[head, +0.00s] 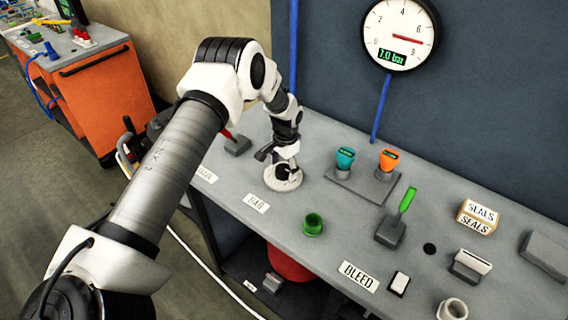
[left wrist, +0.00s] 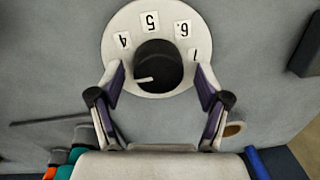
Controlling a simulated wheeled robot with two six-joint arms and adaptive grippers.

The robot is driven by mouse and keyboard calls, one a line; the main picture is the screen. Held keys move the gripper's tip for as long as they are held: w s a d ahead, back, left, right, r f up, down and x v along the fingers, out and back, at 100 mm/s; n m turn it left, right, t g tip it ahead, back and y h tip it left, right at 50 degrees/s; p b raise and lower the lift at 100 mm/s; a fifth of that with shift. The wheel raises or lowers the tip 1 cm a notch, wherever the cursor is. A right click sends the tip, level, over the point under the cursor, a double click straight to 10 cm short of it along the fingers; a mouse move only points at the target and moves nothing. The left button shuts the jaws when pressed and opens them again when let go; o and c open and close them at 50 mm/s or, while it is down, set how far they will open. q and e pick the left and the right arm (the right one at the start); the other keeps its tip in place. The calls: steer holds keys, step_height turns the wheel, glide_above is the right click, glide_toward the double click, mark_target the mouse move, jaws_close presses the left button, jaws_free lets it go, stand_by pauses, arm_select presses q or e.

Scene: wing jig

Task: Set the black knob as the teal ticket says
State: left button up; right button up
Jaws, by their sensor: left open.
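The black knob (left wrist: 160,62) sits in the middle of a white dial disc (left wrist: 120,18). In the left wrist view the upside-down numbers 4, 5 and 6 show around it, with a partly hidden mark at right. A white pointer line on the knob points left in that view, below the 4. In the head view the disc (head: 283,186) lies on the grey bench, and my gripper mostly covers the knob. My left gripper (head: 281,158) is open above the dial, its two fingers either side of the knob, apart from it. I cannot make out a teal ticket. My right gripper is out of view.
A red-handled lever (head: 236,143) stands to the left. A wall gauge (head: 400,34) reads 7.0 bar. A BLEED label (head: 358,276) marks the front edge.

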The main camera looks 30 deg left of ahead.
arm_select(q)
steer(key=shift+r, duration=0.1)
steer(key=shift+s+d+r, duration=0.1)
steer(key=shift+s+r, duration=0.1)
steer(key=shift+s, duration=0.15)
steer(key=c, duration=1.2)
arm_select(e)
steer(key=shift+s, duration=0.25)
